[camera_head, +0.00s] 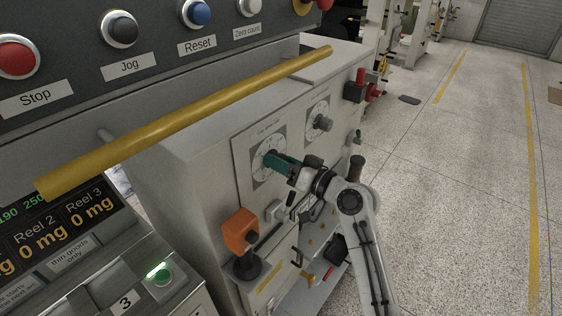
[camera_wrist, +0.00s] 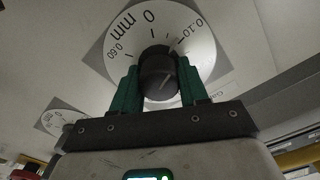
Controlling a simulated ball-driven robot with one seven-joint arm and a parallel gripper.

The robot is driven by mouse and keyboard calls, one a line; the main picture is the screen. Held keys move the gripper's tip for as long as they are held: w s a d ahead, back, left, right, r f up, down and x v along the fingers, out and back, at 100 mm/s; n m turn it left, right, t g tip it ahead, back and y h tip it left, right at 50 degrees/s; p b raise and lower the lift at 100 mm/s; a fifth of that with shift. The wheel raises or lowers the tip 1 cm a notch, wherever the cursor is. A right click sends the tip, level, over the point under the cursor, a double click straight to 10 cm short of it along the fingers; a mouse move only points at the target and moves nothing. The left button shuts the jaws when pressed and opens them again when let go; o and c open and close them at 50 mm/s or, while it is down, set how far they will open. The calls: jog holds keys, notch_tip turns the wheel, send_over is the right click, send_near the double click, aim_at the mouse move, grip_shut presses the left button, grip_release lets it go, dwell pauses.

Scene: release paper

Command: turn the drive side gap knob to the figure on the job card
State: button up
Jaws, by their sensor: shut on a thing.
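My gripper (camera_wrist: 160,84) has its two green fingers on either side of a dark round knob (camera_wrist: 158,72) and is shut on it. The knob sits at the middle of a white dial (camera_wrist: 118,34) marked mm, 0 and 0.10. A pale line on the knob's face slants up to the right. In the head view my gripper (camera_head: 279,162) reaches the nearer of two dials (camera_head: 261,175) on the grey machine's side, and hides this knob. I cannot read which side this dial is labelled for. I cannot make out a job card.
An orange block (camera_head: 240,231) stands out below. A yellow rail (camera_head: 190,118) runs above. Open floor (camera_head: 460,190) lies to the right.

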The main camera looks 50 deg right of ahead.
jog(key=m+p, duration=0.1)
jog(key=m, duration=0.2)
jog(key=shift+p, duration=0.3)
jog(key=shift+d+m+p, duration=0.1)
jog(key=shift+m+p, duration=0.55)
jog(key=shift+m, duration=1.05)
jog(key=shift+f, duration=0.1)
jog(key=o, duration=1)
jog(key=shift+s+d+b, duration=0.2)
jog(key=shift+s+b, duration=1.3)
jog(key=shift+s, duration=3.9)
